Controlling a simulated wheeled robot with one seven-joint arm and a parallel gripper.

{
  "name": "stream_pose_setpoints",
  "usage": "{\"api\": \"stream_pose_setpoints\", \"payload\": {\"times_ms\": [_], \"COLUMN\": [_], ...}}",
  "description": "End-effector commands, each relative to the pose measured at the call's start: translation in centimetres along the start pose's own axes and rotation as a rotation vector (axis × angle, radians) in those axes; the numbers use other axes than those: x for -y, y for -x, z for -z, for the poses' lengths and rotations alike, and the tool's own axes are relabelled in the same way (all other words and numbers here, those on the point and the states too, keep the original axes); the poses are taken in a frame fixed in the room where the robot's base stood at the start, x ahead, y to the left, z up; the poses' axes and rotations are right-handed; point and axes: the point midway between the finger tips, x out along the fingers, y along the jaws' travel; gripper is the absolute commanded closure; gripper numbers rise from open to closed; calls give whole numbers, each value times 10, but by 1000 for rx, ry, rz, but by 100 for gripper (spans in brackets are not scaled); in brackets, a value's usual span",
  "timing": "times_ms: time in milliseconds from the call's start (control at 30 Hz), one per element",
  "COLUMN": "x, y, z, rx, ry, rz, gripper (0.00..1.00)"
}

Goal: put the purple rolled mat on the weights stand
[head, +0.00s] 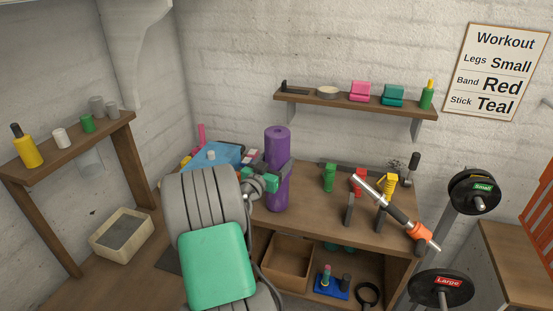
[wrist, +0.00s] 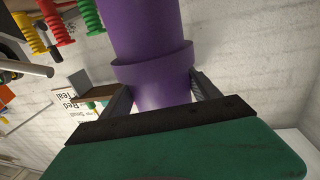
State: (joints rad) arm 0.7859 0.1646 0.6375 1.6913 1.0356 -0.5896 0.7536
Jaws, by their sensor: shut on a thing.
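The purple rolled mat (head: 277,146) is upright over the left part of the wooden bench in the head view. My gripper (head: 272,180) is shut on the mat's side, with a finger on either side of it. In the wrist view the mat (wrist: 150,28) runs between the two fingers of my gripper (wrist: 157,92). I cannot tell whether the mat's lower end touches the bench. The weights stand (head: 449,232) is at the right, a grey post with black plates labelled Small (head: 474,192) and Large (head: 441,289).
The bench (head: 312,226) holds green, red and yellow coiled bands and a tilted orange-tipped bar (head: 398,214) between mat and stand. A wall shelf (head: 355,103) with small items hangs above. A wooden box (head: 287,262) sits below. A poster (head: 503,70) is at the right.

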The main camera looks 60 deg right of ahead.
Motion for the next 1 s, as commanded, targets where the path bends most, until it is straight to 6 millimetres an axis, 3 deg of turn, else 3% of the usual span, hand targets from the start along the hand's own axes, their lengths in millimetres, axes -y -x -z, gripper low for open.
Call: {"api": "stream_pose_setpoints", "payload": {"times_ms": [433, 467, 700, 1000], "x": [1, 1, 1, 1], "y": [0, 0, 0, 0], "z": [-8, -8, -8, -3], "rx": [-7, -4, -4, -4], "ry": [-4, -3, -3, -3], "rz": [1, 1, 1, 1], "gripper": [96, 27, 7, 7]}}
